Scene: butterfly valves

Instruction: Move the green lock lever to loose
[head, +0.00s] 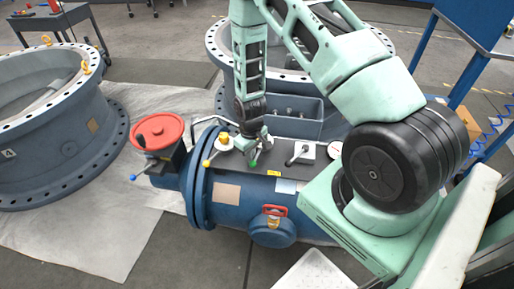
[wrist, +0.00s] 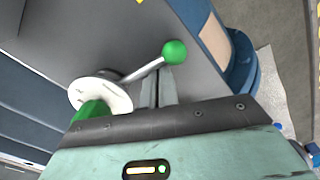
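The green lock lever shows in the wrist view as a metal rod with a green ball knob (wrist: 175,52), running from a round white hub (wrist: 108,95). A green piece (wrist: 90,112) shows at the hub, partly hidden by my gripper's body. In the head view the green knob (head: 253,163) is small, on the dark top plate of the blue valve body. My gripper (wrist: 163,75) points down at the lever, its narrow fingers close together beside the rod near the knob. They look shut, with nothing clearly between them. Whether they touch the rod cannot be told.
A red handwheel (head: 158,131) is at the valve's left end. A white gauge (head: 335,149) is near my arm. Large flanged rings (head: 50,125) lie behind.

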